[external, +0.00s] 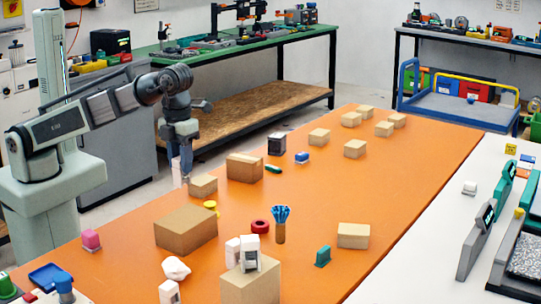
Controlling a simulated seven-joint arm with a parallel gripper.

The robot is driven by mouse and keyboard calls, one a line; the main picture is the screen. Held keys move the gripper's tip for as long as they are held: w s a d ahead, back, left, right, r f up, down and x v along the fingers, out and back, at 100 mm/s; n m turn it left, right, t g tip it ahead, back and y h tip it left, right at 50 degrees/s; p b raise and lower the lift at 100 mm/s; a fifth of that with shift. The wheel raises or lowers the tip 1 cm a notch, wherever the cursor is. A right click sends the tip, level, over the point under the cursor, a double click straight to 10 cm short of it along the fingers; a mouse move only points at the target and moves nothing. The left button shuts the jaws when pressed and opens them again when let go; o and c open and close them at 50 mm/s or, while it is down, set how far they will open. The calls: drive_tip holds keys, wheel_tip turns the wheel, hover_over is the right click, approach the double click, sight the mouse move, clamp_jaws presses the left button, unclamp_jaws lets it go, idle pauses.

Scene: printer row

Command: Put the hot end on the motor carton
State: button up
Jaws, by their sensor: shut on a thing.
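My gripper (181,178) points down at the left edge of the orange table, just behind and left of a small tan carton (203,187). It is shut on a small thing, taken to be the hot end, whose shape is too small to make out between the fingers. Several plain tan cartons stand on the table. A large one (186,232) is at the left, a medium one (245,168) is behind it, and another (252,285) at the front has a white-and-grey object on top. No label shows which is the motor carton.
A dark box (277,144), a red ring (260,226), a brown cup of blue sticks (279,232), a teal block (322,257) and a crumpled white piece (177,269) stand among the cartons. The right middle of the orange table (400,180) is clear.

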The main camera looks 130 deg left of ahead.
drive_tip(key=shift+f, duration=4.5)
drive_tip(key=shift+f, duration=0.1)
drive_tip(key=o, duration=1.1)
drive_tip(key=shift+c, duration=0.2)
wheel_tip(320, 180, up, 12)
drive_tip(key=shift+r, duration=0.15)
